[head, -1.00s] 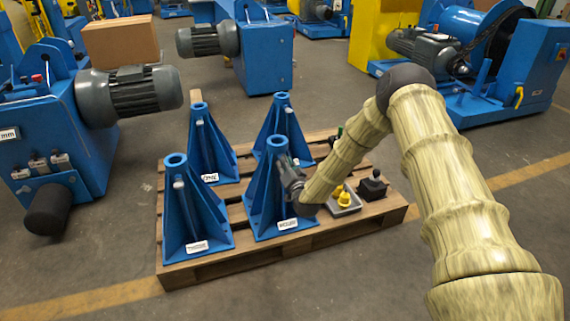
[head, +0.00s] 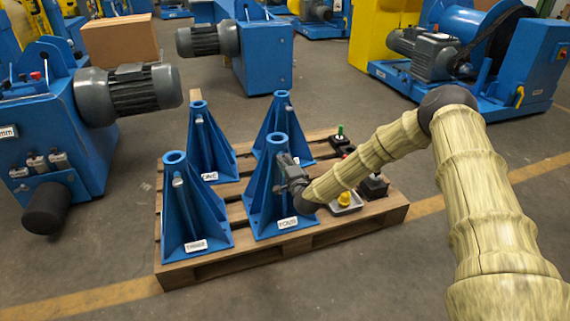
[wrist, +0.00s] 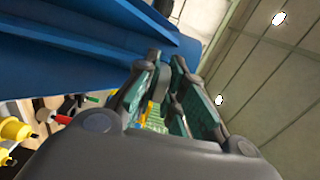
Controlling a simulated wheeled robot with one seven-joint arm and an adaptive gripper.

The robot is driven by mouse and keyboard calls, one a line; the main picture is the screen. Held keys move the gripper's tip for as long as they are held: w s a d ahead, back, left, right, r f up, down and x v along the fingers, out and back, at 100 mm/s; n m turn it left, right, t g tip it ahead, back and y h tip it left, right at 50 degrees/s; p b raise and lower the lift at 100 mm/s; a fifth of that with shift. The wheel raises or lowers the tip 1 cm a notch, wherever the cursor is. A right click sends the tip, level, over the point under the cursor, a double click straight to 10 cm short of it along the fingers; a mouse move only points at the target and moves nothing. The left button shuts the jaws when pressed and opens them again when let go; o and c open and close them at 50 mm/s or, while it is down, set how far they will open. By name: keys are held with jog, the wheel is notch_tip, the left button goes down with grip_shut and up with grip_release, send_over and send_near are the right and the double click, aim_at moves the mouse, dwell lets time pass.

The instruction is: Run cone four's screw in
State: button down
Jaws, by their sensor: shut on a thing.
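Cone four (head: 264,205) is the blue ribbed stand at the front right of the pallet, upright, with a white FOUR label (head: 287,223). My gripper (head: 281,168) is at the right side of its upper part. In the wrist view my gripper (wrist: 168,85) has both green-padded fingers close together beside the blue metal of cone four (wrist: 70,60). It is shut on a small greyish piece (wrist: 163,82) between the fingers, which I take for cone four's screw. Most of the screw is hidden, so I cannot tell how deep it sits.
Cone three (head: 190,215) stands to the left, cone one (head: 207,150) and another blue cone (head: 284,130) behind. A tray with a yellow piece (head: 345,199) and dark holders (head: 374,187) lie at the wooden pallet's (head: 225,262) right. Blue machines surround the pallet; the floor in front is clear.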

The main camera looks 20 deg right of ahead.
jog(key=shift+s+f+m, duration=0.1)
jog(key=shift+f+m, duration=0.1)
jog(key=shift+m, duration=0.2)
jog(key=c, duration=1.5)
grip_release()
jog(key=shift+d, duration=0.1)
jog(key=shift+r, duration=0.1)
jog(key=s, duration=1.2)
jog(key=shift+d, duration=0.15)
